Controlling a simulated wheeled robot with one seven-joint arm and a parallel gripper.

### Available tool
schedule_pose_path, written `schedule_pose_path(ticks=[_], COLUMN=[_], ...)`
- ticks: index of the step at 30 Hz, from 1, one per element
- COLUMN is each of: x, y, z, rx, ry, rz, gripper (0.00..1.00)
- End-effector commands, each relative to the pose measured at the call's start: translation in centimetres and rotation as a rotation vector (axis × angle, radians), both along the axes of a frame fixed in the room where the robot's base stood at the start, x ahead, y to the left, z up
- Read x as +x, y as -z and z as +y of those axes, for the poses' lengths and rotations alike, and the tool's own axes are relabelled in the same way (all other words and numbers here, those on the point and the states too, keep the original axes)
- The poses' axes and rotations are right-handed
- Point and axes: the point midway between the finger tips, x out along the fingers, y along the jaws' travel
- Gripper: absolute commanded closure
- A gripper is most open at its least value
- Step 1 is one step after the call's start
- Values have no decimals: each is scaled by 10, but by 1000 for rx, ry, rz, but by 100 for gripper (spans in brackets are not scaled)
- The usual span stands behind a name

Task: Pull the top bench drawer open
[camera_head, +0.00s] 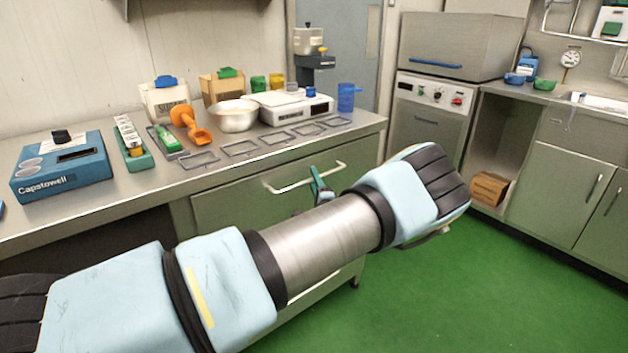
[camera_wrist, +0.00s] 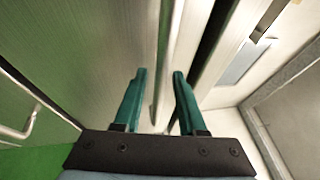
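The top bench drawer (camera_head: 228,207) has a green-grey front under the steel worktop and looks closed or nearly so in the head view. Its pale bar handle (camera_head: 285,187) runs across the front. My gripper (camera_head: 317,178) is at the handle, partly hidden behind my arm. In the wrist view, the green fingers of my gripper (camera_wrist: 159,72) are apart, and the handle bar (camera_wrist: 170,50) passes between their tips. I cannot tell whether either finger touches it. A dark gap shows beside the drawer front's edge in the wrist view.
The worktop (camera_head: 350,133) holds a blue Capstowell box (camera_head: 62,165), a bowl (camera_head: 234,116), a scale (camera_head: 293,105) and a blue jug (camera_head: 346,97). Another handle (camera_wrist: 22,128) shows at left in the wrist view. Green floor (camera_head: 440,290) is clear at the right.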

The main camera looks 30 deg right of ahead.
Motion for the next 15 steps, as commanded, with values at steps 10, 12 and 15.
schedule_pose_path(ticks=[10, 12, 15], x=[0, 0, 0], y=[0, 0, 0], z=[0, 0, 0], rx=[-1, 0, 0], ry=[0, 0, 0], rz=[0, 0, 0], gripper=[100, 100, 100])
